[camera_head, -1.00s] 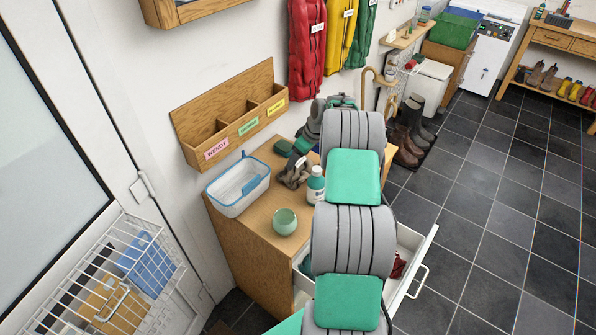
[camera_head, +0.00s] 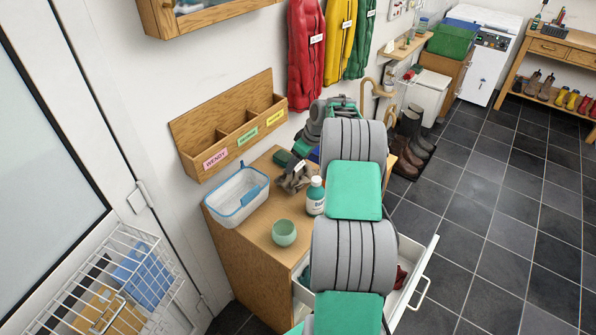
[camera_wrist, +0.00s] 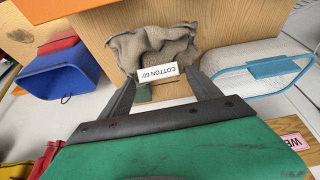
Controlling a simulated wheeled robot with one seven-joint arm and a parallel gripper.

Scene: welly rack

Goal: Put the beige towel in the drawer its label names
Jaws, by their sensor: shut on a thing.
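The beige towel (camera_wrist: 152,46) hangs crumpled in my gripper (camera_wrist: 160,82), with a white tag reading "COTTON 60°" (camera_wrist: 158,72). In the head view the towel (camera_head: 294,178) looks grey-brown and is over the back of the wooden cabinet top, partly behind my arm. My gripper is shut on it. An open white drawer (camera_head: 424,262) sticks out from the cabinet's right side, with dark red cloth (camera_head: 401,277) in it. My arm hides much of this drawer, and I see no drawer label.
A wall rack with name labels (camera_head: 228,125) hangs behind. A wire basket (camera_head: 130,282) is at lower left. The tiled floor at right is clear.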

